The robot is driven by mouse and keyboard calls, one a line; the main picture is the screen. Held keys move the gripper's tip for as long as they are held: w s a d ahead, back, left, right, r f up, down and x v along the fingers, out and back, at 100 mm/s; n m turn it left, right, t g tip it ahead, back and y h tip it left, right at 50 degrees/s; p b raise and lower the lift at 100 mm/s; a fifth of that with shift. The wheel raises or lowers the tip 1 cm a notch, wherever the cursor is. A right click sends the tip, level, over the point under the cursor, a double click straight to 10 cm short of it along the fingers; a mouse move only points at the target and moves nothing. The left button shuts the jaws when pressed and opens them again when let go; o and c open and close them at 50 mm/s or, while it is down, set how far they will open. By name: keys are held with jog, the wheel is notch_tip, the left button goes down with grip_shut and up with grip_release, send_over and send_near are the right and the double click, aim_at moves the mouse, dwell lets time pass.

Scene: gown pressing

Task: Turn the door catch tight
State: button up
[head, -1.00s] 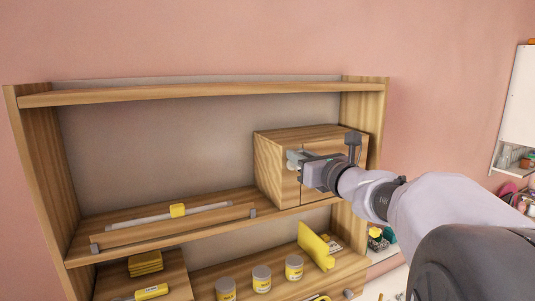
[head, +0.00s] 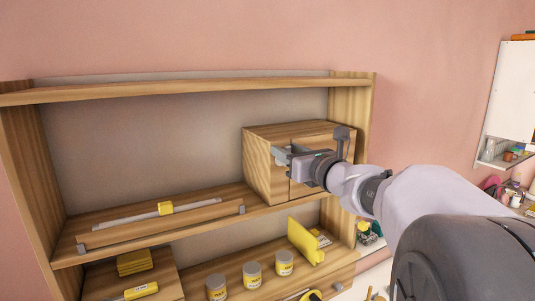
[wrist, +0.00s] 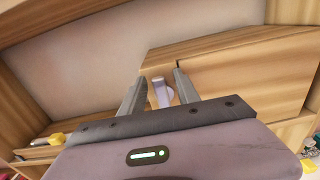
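The door catch (wrist: 161,92) is a small pale lilac piece on the front of a wooden cabinet (head: 262,168), near the seam between its doors. The cabinet stands at the right end of the upper shelf. My gripper (head: 281,153) is at the cabinet front in the head view and hides most of the catch there. In the wrist view my gripper (wrist: 162,75) has its two grey fingers apart, one on each side of the catch. Narrow gaps seem to show beside it; contact is unclear. The doors look closed.
A wooden shelf unit (head: 352,100) surrounds the cabinet. Several yellow-labelled jars (head: 252,274) stand on the lower shelf. The upper shelf's middle back is clear.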

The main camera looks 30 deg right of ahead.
jog(key=s+b, duration=0.3)
jog(key=s, duration=1.4)
jog(key=shift+s+d, duration=0.2)
jog(key=shift+d, duration=0.05)
